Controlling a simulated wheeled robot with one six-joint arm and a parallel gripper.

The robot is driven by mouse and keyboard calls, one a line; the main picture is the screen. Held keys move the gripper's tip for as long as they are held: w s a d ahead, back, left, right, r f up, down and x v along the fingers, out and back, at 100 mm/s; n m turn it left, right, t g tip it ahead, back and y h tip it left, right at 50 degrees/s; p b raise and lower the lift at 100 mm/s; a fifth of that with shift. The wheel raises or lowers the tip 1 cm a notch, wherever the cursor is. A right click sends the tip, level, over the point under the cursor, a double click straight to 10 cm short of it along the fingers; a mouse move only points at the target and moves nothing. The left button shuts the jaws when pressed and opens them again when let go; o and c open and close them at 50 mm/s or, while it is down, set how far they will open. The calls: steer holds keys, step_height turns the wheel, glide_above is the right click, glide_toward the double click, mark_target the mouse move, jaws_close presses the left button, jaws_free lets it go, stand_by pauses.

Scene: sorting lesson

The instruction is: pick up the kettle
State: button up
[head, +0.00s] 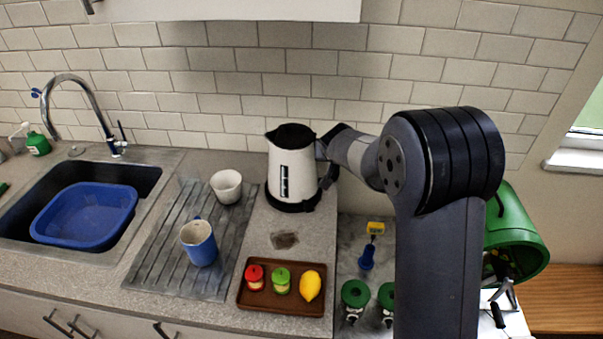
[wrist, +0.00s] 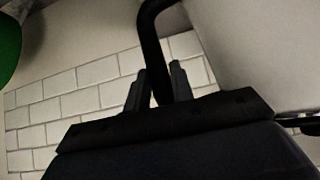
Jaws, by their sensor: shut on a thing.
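The white kettle (head: 292,165) with a black lid and black base is upright on the grey counter, at the back near the tiled wall. My gripper (head: 326,150) is at its right side, at the handle. In the wrist view, the two fingers of my gripper (wrist: 158,85) are closed on the black kettle handle (wrist: 150,35), one on each side. The pale kettle body (wrist: 245,50) fills the right of that view. In the head view, my gripper and arm hide much of the handle. I cannot tell whether the kettle touches the counter.
A white cup (head: 227,187) and a blue mug (head: 199,243) stand on the drainer at left. A brown tray (head: 243,299) holds a red jar, a green jar and a lemon. A sink with a blue basin (head: 84,214) is far left. A green drum (head: 520,240) is right.

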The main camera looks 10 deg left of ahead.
jaws_close()
stand_by(0.7)
